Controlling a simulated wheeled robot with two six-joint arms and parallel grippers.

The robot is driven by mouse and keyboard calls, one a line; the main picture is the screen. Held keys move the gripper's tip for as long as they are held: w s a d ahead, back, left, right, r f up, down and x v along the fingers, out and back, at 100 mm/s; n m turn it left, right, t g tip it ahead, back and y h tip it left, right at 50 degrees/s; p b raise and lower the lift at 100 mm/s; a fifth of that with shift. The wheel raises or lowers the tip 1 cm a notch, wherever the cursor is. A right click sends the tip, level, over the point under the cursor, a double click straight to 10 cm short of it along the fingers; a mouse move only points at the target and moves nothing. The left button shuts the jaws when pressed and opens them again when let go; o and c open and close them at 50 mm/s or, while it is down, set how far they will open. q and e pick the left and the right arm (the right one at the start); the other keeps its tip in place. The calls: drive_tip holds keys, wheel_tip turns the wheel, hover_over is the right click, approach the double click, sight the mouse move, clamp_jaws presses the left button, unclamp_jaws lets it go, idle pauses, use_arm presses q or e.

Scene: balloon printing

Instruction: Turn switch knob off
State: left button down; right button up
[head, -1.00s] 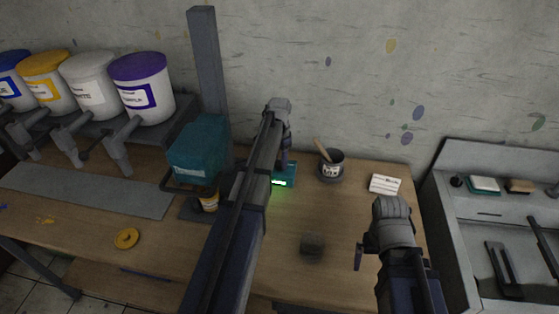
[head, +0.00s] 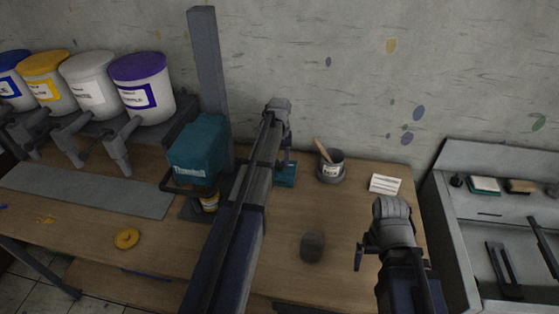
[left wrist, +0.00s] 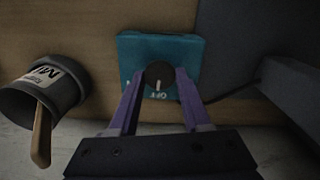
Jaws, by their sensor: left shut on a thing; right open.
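A teal switch box (left wrist: 180,55) with a round dark knob (left wrist: 160,73) shows in the left wrist view. A white mark on the knob points at the "OFF" lettering. My left gripper (left wrist: 158,88) is shut on the knob, one purple finger on each side. In the head view the switch box (head: 286,175) is partly hidden behind my left arm, and its front shows no green glow. My right gripper (head: 360,250) is open and empty over the right part of the table.
A cup with a wooden stick (head: 331,168) stands right of the switch box. A teal machine (head: 198,150) stands left of it. A dark cylinder (head: 313,248), a yellow ring (head: 127,238) and a white card (head: 385,184) are on the table (head: 345,225).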

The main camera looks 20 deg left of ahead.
sight(279, 163)
use_arm(q)
drive_tip(key=shift+n, duration=0.6)
drive_tip(key=shift+c, duration=1.8)
unclamp_jaws()
wheel_tip(279, 163, up, 8)
drive_tip(key=p, duration=0.8)
drive_tip(key=shift+f, duration=0.1)
use_arm(e)
wheel_tip(279, 163, up, 8)
use_arm(q)
drive_tip(key=shift+f, duration=0.1)
use_arm(e)
drive_tip(key=shift+f, duration=0.15)
